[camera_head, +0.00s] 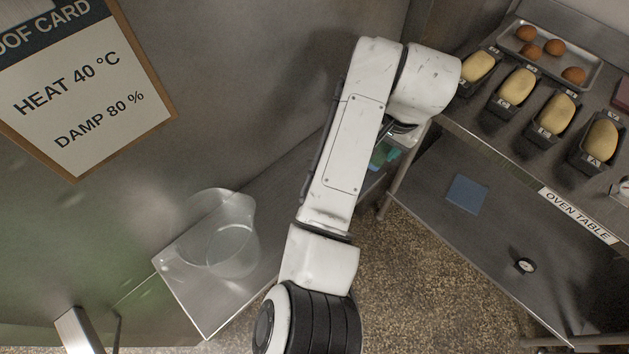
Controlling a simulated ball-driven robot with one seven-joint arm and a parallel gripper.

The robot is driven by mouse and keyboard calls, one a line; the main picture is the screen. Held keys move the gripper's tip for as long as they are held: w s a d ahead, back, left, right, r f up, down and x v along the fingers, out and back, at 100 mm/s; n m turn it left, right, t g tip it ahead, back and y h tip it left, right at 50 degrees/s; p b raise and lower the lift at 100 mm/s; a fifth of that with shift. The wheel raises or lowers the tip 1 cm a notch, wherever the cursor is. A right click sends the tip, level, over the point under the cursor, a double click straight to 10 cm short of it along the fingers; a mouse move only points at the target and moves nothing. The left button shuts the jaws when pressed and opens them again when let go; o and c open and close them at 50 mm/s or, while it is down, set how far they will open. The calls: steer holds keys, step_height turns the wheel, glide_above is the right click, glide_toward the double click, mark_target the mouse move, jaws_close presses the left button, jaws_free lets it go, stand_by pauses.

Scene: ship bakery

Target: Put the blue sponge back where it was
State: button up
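A flat blue square (467,194) lies on the lower shelf of the oven table, right of my arm. I cannot tell whether it is the sponge or a mat. Small blue and green things (381,156) show just right of my forearm, partly hidden by it, and one of them may be the blue sponge. My gripper (402,130) is mostly hidden under my wrist, close above these things. Its fingers are not clear, so I cannot tell whether it is open or shut or holds anything.
The oven table (505,143) carries several dough tins (515,88) and a tray (507,43) with buns. A round dial (525,266) lies on its lower shelf (480,258). A clear jug (232,246) stands on a metal ledge (190,290) at left, below the proof card (90,90).

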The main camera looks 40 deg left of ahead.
steer(key=s+a+r+n+g+h, duration=0.1)
steer(key=s+a+r, duration=0.2)
steer(key=s, duration=0.3)
steer(key=s+a+r+h, duration=0.1)
steer(key=s+a+r, duration=0.2)
steer(key=s, duration=0.4)
step_height(320, 180, down, 10)
steer(key=shift+s+p, duration=0.15)
steer(key=shift+p, duration=0.2)
steer(key=o, duration=0.9)
steer(key=shift+h, duration=0.3)
steer(key=shift+r, duration=0.15)
step_height(320, 180, up, 12)
steer(key=shift+f+b, duration=0.1)
steer(key=shift+b, duration=0.2)
